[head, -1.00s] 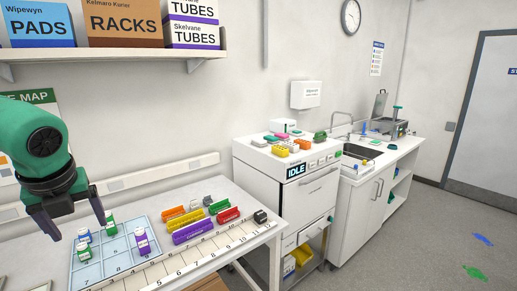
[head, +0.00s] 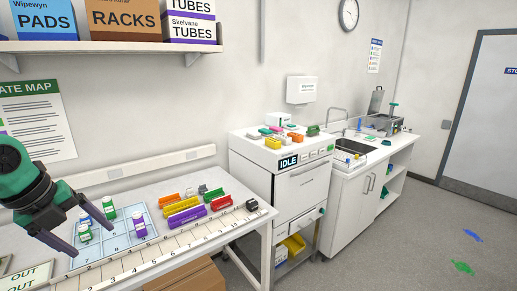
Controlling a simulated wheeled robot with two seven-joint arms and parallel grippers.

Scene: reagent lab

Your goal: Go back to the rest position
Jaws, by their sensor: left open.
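My left gripper (head: 82,232) is at the left in the head view, over the left part of the light-blue numbered tray (head: 108,243). Its two dark fingers are spread apart with no object seen held between them. Green-labelled bottles (head: 109,208) stand on the tray close to the fingers, one of them (head: 84,233) between the fingers in the picture. A purple-labelled bottle (head: 139,225) stands on the tray's right side. Whether the fingers touch any bottle cannot be told. My right gripper does not show.
Coloured racks (head: 185,216) and a dark block (head: 252,205) lie right of the tray, by a numbered ruler strip (head: 198,236). A white machine reading IDLE (head: 290,190) stands beyond the table, then a sink counter (head: 349,172). A shelf (head: 110,46) hangs above. The floor at right is mostly clear.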

